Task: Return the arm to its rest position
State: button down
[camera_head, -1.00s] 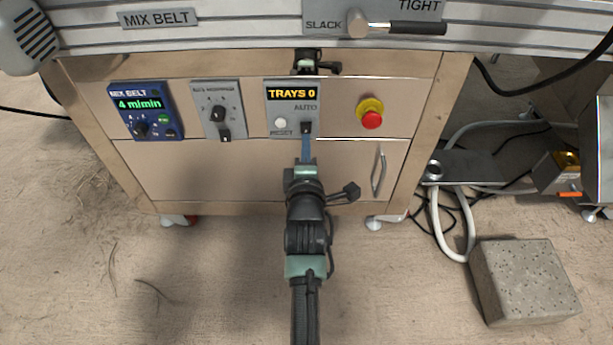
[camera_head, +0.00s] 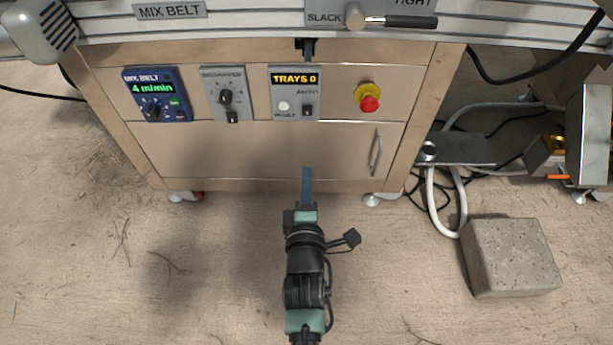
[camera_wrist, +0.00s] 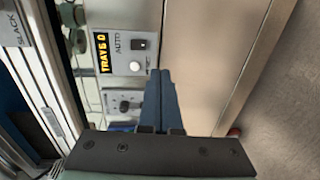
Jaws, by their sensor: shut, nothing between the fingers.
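My gripper (camera_head: 306,172) is in front of the lower part of the control cabinet in the head view, pointing toward it. Its blue fingers are together with nothing between them; they also show in the wrist view (camera_wrist: 161,80). My arm reaches up from the bottom edge of the head view. The counter panel (camera_head: 296,93) reads "TRAYS 0", with a white reset button and a black AUTO switch. In the head view the fingertips are apart from this panel, well below it.
The cabinet front also carries the mix belt panel (camera_head: 156,95), reading 4 m/min, a grey knob panel (camera_head: 227,94) and a red emergency button (camera_head: 369,103). A door handle (camera_head: 376,153) sticks out at right. A concrete block (camera_head: 511,256) lies on the floor at right. Floor around my arm is clear.

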dwell(0.4)
jog(key=w+r+m+t+p, duration=0.2)
jog(key=r+m+t, duration=0.15)
jog(key=r, duration=1.45)
jog(key=w+r+m+t+p, duration=0.1)
jog(key=r+m+t+p, duration=0.3)
jog(key=r, duration=1.4)
jog(key=s+r+m+t+p, duration=0.1)
jog(key=s+r+m, duration=0.4)
jog(key=r, duration=0.6)
jog(key=s+r+m+t+p, duration=0.1)
jog(key=s+r+m+p, duration=0.1)
jog(key=s+r, duration=0.7)
jog(key=s+r+m+t+p, duration=0.15)
jog(key=s+r+m, duration=0.25)
jog(key=r, duration=0.9)
notch_tip(320, 180, up, 36)
jog(key=w+p, duration=0.1)
jog(key=p, duration=3.5)
jog(key=shift+w+d, duration=0.2)
jog(key=shift+w, duration=0.1)
jog(key=shift+f+n, duration=0.1)
jog(key=shift+n, duration=0.15)
